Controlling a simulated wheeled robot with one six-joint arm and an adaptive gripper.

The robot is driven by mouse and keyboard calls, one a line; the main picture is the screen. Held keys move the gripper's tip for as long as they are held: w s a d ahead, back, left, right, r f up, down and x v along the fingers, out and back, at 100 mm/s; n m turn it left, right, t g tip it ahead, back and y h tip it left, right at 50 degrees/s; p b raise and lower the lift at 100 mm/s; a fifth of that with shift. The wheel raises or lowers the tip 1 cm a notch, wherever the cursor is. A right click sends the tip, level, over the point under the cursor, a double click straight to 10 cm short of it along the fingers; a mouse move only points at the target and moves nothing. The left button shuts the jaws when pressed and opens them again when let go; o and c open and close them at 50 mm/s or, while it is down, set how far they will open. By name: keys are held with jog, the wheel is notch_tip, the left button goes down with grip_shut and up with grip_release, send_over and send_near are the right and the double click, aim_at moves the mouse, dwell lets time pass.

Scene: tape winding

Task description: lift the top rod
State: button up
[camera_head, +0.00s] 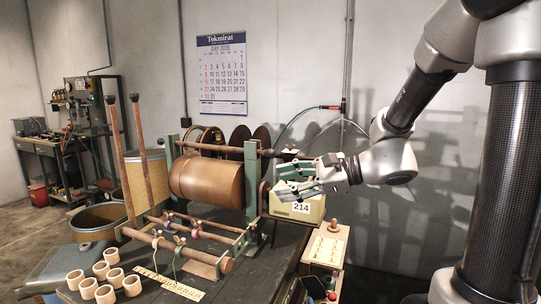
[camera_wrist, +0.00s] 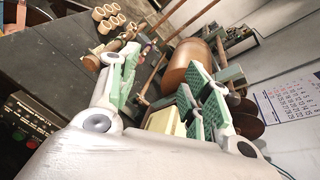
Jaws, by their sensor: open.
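The top rod (camera_head: 213,148) is a thin brown bar. It lies nearly level across the top of the green winding frame (camera_head: 251,180), above a large copper-brown roll (camera_head: 207,181). My gripper (camera_head: 281,180) is open and empty, with green-padded fingers. It is to the right of the frame in the head view, a little lower than the rod's right end and apart from it. In the wrist view my gripper (camera_wrist: 160,75) shows its spread fingers, with the roll (camera_wrist: 190,60) beyond them. I cannot clearly pick out the rod there.
A cream box marked 214 (camera_head: 297,208) is just below my gripper. Several wooden rings (camera_head: 105,272) lie at the table's front left. Two tall rods (camera_head: 120,160) lean up at the left. Lower bars with small coloured spools (camera_head: 180,228) cross the frame's front.

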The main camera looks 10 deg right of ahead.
aim_at(274, 154)
jog(key=w+d+m+t, duration=0.1)
jog(key=w+m+t, duration=0.1)
jog(key=w, duration=0.1)
jog(key=w+d+r+m+t, duration=0.1)
jog(key=w+d+m+t, duration=0.1)
jog(key=w+m, duration=0.1)
jog(key=w+d+r+m+t, duration=0.1)
jog(key=w+m+t, duration=0.1)
jog(key=w, duration=0.3)
jog(key=shift+w+d+m+h, duration=0.2)
jog(key=shift+w+m+h, duration=0.1)
jog(key=shift+m, duration=0.2)
jog(key=shift+w, duration=0.3)
jog(key=x, duration=0.7)
jog(key=shift+w+a+r, duration=0.1)
jog(key=shift+w+r, duration=0.05)
jog(key=shift+w, duration=0.05)
jog(key=shift+c, duration=0.2)
grip_shut()
